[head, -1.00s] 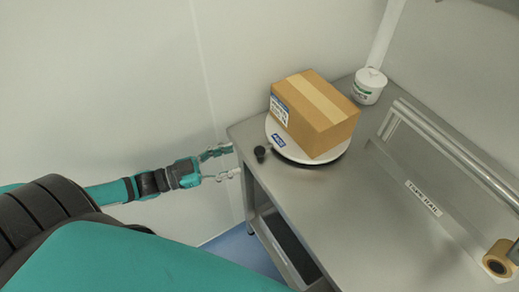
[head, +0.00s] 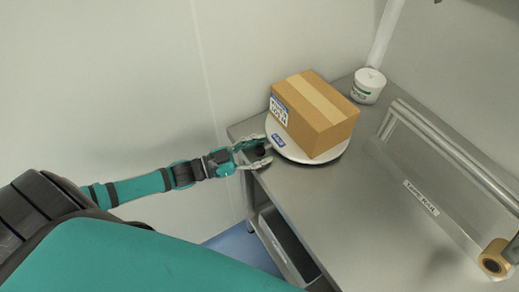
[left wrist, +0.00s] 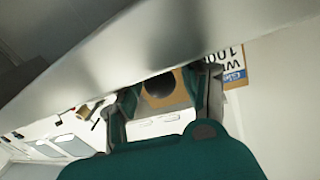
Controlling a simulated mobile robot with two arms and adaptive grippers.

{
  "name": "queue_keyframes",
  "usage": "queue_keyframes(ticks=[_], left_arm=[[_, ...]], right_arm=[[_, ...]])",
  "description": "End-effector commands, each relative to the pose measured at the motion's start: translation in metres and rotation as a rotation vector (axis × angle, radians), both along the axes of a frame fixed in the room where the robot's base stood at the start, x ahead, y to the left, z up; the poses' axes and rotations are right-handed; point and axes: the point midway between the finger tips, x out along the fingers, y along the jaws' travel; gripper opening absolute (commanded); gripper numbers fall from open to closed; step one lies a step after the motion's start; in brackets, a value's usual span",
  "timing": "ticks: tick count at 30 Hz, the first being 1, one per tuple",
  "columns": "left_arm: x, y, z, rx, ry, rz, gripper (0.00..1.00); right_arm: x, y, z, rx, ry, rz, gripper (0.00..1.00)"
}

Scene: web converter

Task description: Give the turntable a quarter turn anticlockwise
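The turntable (head: 297,154) is a round white disc with a blue label on its rim, at the far left corner of the steel bench. A brown cardboard box (head: 312,112) with a tape strip stands on it. A black knob (head: 261,151) is at the disc's left side. My left gripper (head: 264,151) has reached the knob from the left, with one finger on each side of it. In the left wrist view the knob (left wrist: 160,87) shows between the spread fingers, with gaps beside it. The box's printed label (left wrist: 234,66) shows there too. My right gripper is not in view.
A white tub (head: 368,86) stands behind the box, near the wall. A metal rail (head: 450,146) and a tape roll (head: 495,258) are on the right. The bench (head: 355,220) is bare in front of the turntable.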

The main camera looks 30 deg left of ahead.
Motion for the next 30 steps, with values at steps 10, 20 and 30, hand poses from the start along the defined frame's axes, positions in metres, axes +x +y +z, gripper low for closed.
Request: queue_keyframes(ticks=[10, 20, 30], left_arm=[[0.000, 0.000, 0.000, 0.000, 0.000, 0.000, 0.00], [-0.001, 0.000, 0.000, 0.001, 0.001, 0.000, 0.00], [-0.006, -0.008, 0.001, -0.003, 0.005, 0.054, 0.00]], right_arm=[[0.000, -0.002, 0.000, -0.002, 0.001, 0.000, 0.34], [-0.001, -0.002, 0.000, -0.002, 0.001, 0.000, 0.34], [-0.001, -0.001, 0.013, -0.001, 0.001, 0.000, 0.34]])
